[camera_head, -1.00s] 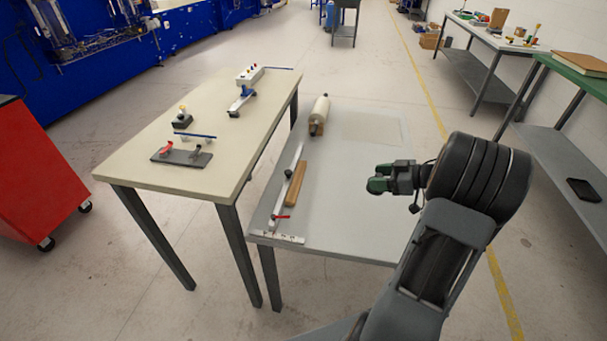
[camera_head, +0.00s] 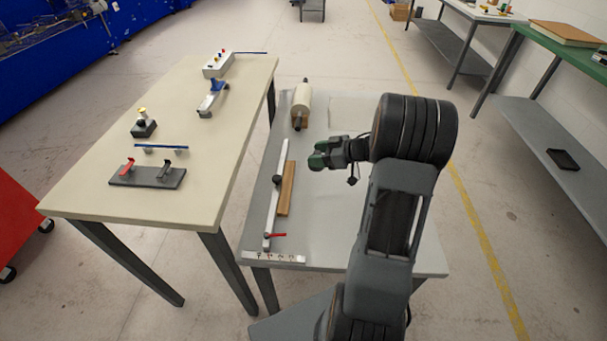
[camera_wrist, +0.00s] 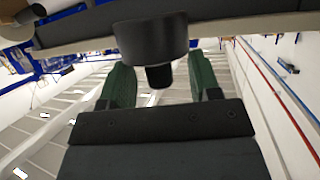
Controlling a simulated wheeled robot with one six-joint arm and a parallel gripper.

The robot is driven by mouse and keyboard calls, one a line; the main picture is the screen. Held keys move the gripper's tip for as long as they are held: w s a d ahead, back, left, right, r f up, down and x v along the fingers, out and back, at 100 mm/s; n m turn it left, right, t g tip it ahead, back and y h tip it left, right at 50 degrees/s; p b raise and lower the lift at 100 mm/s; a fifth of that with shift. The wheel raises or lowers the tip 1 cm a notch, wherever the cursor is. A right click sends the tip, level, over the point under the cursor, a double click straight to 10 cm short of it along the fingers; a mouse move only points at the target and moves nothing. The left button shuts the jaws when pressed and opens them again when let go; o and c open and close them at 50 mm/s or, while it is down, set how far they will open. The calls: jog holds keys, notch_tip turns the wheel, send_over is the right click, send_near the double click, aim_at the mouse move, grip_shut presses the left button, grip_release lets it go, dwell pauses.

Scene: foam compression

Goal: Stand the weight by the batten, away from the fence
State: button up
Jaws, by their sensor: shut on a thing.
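My gripper (camera_head: 318,156) has green fingers and is over the grey table, right of the wooden batten. In the wrist view, its fingers (camera_wrist: 160,85) are shut on a dark round weight (camera_wrist: 152,38) by its narrow stem (camera_wrist: 159,76). The batten (camera_head: 286,187) is a brown wooden strip lying on the table. Just left of it, alongside, runs a pale metal strip that looks like the fence (camera_head: 274,196), with a red lever at its near end.
A pale roll (camera_head: 301,101) lies at the far left of the grey table (camera_head: 330,225). A labelled white strip (camera_head: 273,257) lies at the near left edge. A cream table (camera_head: 185,85) with fixtures adjoins on the left. The grey table is bare right of the batten.

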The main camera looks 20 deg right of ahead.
jog(key=shift+w+a+f+b, duration=0.25)
jog(key=shift+w+a+f, duration=0.25)
jog(key=shift+f, duration=0.95)
jog(key=shift+w+a+f+b, duration=0.3)
jog(key=shift+a+f, duration=0.35)
jog(key=shift+f, duration=0.8)
jog(key=shift+w+a+f+b, duration=0.2)
jog(key=shift+w+a+f, duration=0.35)
jog(key=shift+f, duration=0.9)
jog(key=shift+s, duration=0.1)
jog(key=shift+s+a+f, duration=0.1)
jog(key=shift+f, duration=0.25)
